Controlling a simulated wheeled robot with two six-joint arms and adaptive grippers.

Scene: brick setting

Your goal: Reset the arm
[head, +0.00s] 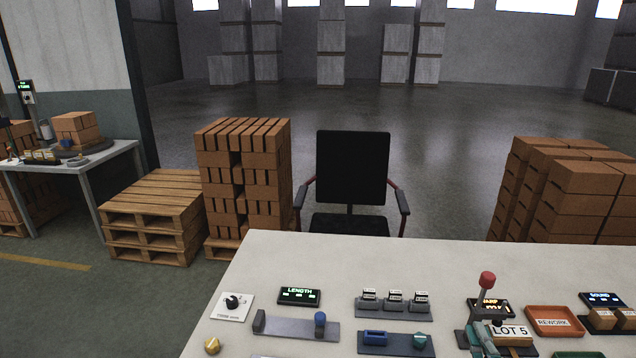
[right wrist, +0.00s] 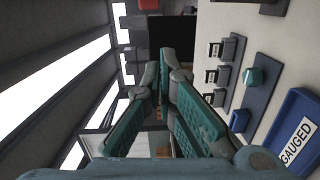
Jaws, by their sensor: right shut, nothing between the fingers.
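My right gripper (head: 480,329) shows at the bottom right of the head view, low over the table near the LOT 5 sign (head: 510,332). Only its teal and grey front part is in the picture. In the right wrist view, the two teal-padded fingers (right wrist: 165,75) come together at the tips with nothing between them. The gripper is shut and empty. My left gripper is not in either view.
The pale table (head: 300,258) carries a red-knobbed lever (head: 487,281) close to my right gripper, a REWORK tray (head: 553,321) and a row of small switches (head: 393,302). A black chair (head: 352,168) and brick stacks (head: 243,180) stand behind it.

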